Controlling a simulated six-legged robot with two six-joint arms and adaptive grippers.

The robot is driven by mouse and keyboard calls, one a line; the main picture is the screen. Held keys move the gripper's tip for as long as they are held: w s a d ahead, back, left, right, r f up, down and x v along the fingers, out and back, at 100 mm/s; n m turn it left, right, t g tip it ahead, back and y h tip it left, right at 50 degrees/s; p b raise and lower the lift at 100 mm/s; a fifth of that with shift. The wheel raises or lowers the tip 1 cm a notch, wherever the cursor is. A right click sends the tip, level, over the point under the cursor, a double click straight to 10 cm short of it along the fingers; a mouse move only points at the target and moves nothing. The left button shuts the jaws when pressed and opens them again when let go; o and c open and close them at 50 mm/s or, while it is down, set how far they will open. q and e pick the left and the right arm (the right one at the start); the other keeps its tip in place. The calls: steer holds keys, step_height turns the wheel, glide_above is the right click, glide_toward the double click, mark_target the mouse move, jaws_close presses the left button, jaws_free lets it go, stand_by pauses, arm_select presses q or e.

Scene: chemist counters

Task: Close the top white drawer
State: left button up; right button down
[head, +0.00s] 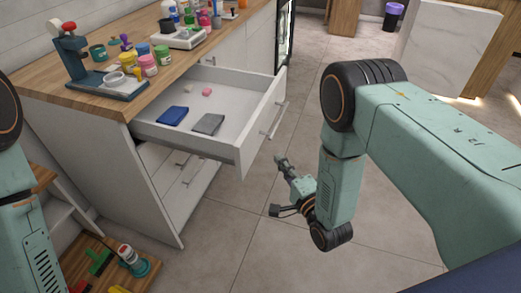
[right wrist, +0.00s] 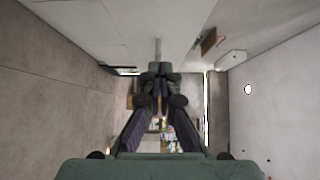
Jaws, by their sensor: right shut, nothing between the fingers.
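The top white drawer (head: 241,146) is pulled well out of the white counter cabinet in the head view. Its bar handle (head: 274,121) is on the front panel, facing right. Inside lie a blue folded item (head: 173,115), a grey one (head: 208,124) and two small pinkish pieces. My right gripper (head: 281,160) is in front of the drawer, below the handle in the picture, and appears apart from it. In the right wrist view its fingers (right wrist: 160,72) meet at the tips, with nothing held. My left arm shows at the left edge, but its gripper is out of view.
The wooden countertop (head: 40,90) carries a blue-and-red stand (head: 75,55), several coloured jars and a white scale (head: 182,38). Lower drawers (head: 180,172) look shut. A low wooden shelf with tools (head: 125,262) is at lower left. The tiled floor right of the drawer is clear.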

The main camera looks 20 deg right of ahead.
mark_target(255, 140)
steer(key=w+a, duration=0.1)
steer(key=w, duration=0.1)
steer(key=w+a, duration=0.2)
steer(key=w, duration=0.1)
steer(key=shift+w+a+b, duration=0.15)
steer(key=shift+w+b, duration=0.2)
steer(key=shift+w+a, duration=0.35)
steer(key=shift+w+a, duration=0.1)
steer(key=shift+w, duration=0.05)
